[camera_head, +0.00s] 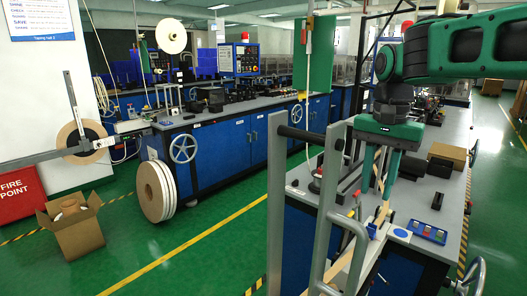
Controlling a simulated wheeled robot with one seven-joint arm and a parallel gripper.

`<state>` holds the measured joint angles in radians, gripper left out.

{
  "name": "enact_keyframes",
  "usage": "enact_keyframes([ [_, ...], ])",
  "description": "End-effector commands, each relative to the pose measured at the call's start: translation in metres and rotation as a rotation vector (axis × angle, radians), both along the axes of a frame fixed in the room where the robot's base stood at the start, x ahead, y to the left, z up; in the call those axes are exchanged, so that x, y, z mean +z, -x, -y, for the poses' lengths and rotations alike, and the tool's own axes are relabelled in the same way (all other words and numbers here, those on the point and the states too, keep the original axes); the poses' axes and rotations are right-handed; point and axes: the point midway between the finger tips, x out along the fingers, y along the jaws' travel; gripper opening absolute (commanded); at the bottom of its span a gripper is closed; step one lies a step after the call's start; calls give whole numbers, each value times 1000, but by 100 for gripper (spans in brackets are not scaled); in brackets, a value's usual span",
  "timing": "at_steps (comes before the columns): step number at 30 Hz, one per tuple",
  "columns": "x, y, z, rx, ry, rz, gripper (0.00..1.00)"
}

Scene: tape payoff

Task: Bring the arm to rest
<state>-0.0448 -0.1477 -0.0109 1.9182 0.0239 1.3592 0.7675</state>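My arm (455,45) reaches in from the upper right, dark green and black. My gripper (376,193) points down over the right-hand bench, its two green fingers apart with a gap between them. A pale tan tape strip (381,216) shows below and behind the fingers, close to the fingertips. I see nothing clearly held, and whether a finger touches the strip cannot be told.
A grey rail frame (330,190) stands before the bench (305,245). A blue tray (428,232) and brown box (446,152) lie right of my gripper. A large reel (154,191) stands on the green floor. An open carton (72,228) sits at left. The aisle between benches is clear.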

Motion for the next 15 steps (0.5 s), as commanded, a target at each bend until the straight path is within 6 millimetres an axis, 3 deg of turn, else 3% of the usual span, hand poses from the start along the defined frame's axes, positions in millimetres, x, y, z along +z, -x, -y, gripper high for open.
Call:
enact_keyframes([
  [3,-29,45,45,23,1,-1,28],
  [6,-58,88,76,59,-1,-1,28],
  [10,-96,144,104,109,-4,-2,28],
  [15,-135,199,120,166,-10,-2,28],
])
